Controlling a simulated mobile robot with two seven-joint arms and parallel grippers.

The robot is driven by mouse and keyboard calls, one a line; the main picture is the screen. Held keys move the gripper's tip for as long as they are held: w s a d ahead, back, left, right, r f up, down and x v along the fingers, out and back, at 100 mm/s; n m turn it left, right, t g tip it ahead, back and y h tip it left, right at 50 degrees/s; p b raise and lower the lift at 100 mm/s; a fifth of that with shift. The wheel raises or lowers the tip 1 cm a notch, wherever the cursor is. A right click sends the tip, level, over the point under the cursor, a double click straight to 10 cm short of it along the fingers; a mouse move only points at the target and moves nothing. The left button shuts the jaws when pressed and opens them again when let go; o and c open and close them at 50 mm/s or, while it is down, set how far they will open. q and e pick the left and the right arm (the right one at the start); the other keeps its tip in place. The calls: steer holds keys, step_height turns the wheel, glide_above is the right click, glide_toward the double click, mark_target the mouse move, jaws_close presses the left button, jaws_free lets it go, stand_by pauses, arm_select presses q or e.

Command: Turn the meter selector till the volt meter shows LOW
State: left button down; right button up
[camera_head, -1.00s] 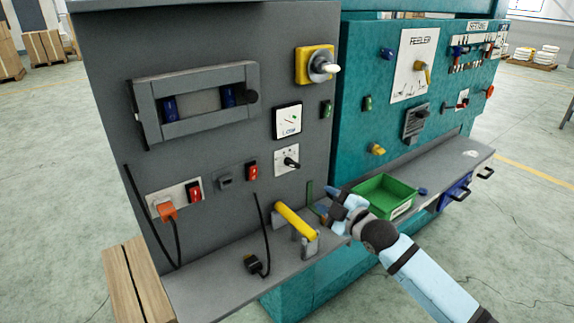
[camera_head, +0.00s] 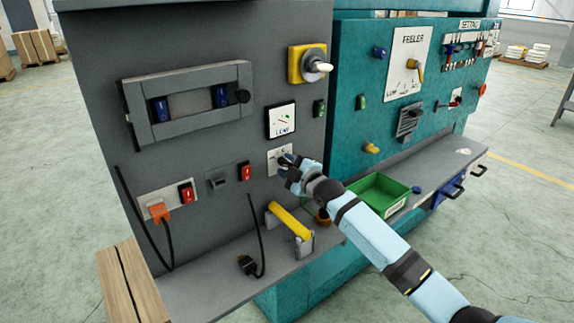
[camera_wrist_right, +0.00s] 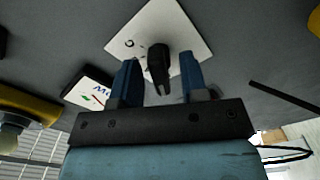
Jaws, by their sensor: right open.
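The meter selector (camera_wrist_right: 157,70) is a black knob on a white square plate (camera_head: 274,161) on the grey panel, below the volt meter. My right gripper (camera_head: 286,168) is at the selector plate and hides part of the knob in the head view. In the right wrist view, its two blue fingers (camera_wrist_right: 157,80) are open, one on each side of the knob, with gaps visible. My left gripper is not in view.
A yellow rotary switch (camera_head: 309,64) sits above the meter. A red switch (camera_head: 245,172) is left of the selector. Below, the ledge carries a yellow-handled lever (camera_head: 289,221), a black plug (camera_head: 247,265) and a green bin (camera_head: 378,194). A black cable hangs at the left.

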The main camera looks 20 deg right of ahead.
steer(key=shift+w+a, duration=0.15)
steer(key=shift+w, duration=0.2)
jaws_close()
